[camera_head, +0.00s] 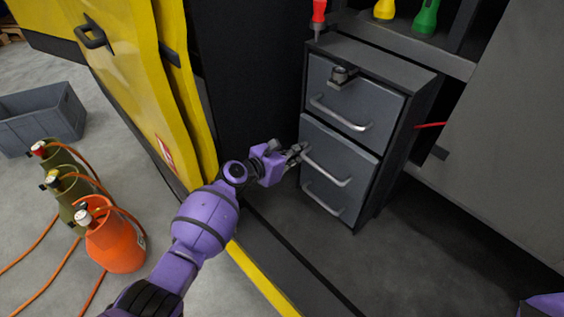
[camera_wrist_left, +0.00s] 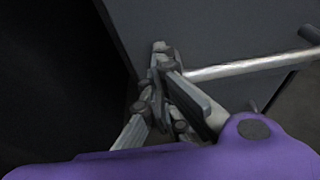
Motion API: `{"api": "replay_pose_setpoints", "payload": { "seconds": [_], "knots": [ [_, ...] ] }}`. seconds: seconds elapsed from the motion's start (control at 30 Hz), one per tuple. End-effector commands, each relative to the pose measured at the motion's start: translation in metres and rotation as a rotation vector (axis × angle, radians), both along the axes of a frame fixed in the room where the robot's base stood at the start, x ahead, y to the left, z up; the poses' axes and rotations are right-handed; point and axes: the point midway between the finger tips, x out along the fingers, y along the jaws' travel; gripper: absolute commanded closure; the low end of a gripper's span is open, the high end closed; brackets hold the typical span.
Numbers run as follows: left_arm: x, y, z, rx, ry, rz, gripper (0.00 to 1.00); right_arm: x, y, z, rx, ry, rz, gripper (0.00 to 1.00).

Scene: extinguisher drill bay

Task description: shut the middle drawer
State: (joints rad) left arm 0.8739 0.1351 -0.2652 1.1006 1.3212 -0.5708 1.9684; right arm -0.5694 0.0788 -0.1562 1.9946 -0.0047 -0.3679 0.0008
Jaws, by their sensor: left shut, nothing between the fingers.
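A dark grey cabinet (camera_head: 385,58) holds three stacked drawers with bar handles. The middle drawer (camera_head: 345,153) appears to stand slightly proud of the top drawer (camera_head: 355,92); how far is hard to tell. Its handle (camera_head: 328,170) also shows in the left wrist view (camera_wrist_left: 250,66). My left gripper (camera_head: 300,151) is shut and empty, with its fingertips at the drawer front by the handle's left end. In the left wrist view the fingertips (camera_wrist_left: 162,58) are close to the front; contact is unclear. The bottom drawer handle (camera_head: 322,200) shows below. My right gripper is out of view.
A yellow door (camera_head: 140,75) stands left of the cabinet. A red screwdriver (camera_head: 319,14) stands by the cabinet top. Orange and olive cylinders (camera_head: 115,243) with hoses and a grey crate (camera_head: 42,118) are on the floor at left. Floor in front is clear.

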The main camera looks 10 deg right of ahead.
Motion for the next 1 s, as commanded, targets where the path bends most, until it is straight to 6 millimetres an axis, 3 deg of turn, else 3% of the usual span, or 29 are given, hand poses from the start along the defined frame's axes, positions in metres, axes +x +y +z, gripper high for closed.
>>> {"api": "replay_pose_setpoints", "payload": {
  "seconds": [0.3, 1.0],
  "knots": [
    [0.014, -0.018, 0.000, 0.000, 0.001, 0.001, 1.00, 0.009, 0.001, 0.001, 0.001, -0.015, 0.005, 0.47],
    [0.011, -0.019, 0.004, -0.003, -0.003, 0.002, 1.00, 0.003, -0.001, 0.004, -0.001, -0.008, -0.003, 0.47]
  ]
}}
